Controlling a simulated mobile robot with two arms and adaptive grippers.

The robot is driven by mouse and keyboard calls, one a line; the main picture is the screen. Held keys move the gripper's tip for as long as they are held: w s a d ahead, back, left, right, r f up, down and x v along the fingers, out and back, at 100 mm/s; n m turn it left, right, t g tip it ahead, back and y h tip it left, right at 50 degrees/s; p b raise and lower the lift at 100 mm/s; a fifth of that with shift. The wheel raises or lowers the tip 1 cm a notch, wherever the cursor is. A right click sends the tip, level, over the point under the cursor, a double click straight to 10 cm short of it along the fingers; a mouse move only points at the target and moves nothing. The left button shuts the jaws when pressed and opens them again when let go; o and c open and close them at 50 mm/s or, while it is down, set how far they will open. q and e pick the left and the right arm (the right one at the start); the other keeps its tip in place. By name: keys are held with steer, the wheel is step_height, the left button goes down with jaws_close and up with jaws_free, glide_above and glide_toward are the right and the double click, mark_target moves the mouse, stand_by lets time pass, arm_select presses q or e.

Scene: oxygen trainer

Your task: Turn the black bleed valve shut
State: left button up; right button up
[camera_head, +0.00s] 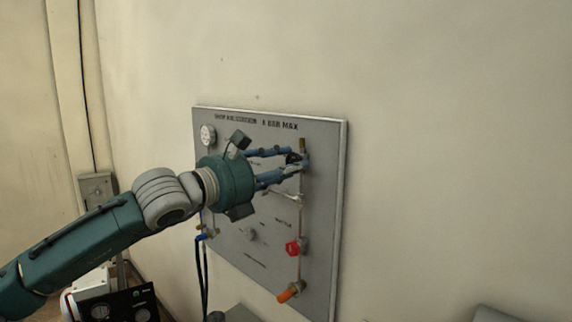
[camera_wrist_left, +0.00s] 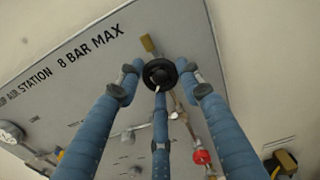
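The black bleed valve (camera_wrist_left: 160,73) is a round black knob near the upper right of the grey panel. In the head view the valve (camera_head: 292,158) is partly hidden by my fingers. My left gripper (camera_head: 297,160) reaches the panel from the left. In the left wrist view my left gripper (camera_wrist_left: 159,68) has a blue finger on each side of the knob and a third below it. The fingertips bend in and appear to touch its rim. I cannot see my right gripper.
The wall panel (camera_head: 325,200) carries a gauge (camera_head: 208,135), a red knob (camera_head: 294,248), an orange handle (camera_head: 290,291) and a blue-handled valve (camera_head: 205,235) with dark hoses. The red knob (camera_wrist_left: 201,157) sits below the black one. Bare wall to the right is clear.

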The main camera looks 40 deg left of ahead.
arm_select(q)
steer(key=m+b, duration=0.3)
steer(key=b, duration=0.2)
steer(key=shift+m+b, duration=0.3)
steer(key=shift+m, duration=0.1)
steer(key=m+b, duration=0.2)
steer(key=m, duration=0.2)
steer(key=shift+r+b, duration=0.15)
steer(key=shift+b, duration=0.2)
steer(key=m+b, duration=0.2)
steer(key=m, duration=0.3)
steer(key=m+b, duration=0.1)
steer(key=m, duration=0.2)
steer(key=shift+m, duration=0.3)
steer(key=m, duration=1.1)
steer(key=shift+d+f+m+b, duration=0.1)
steer(key=shift+f+m+b, duration=0.3)
steer(key=shift+f, duration=0.15)
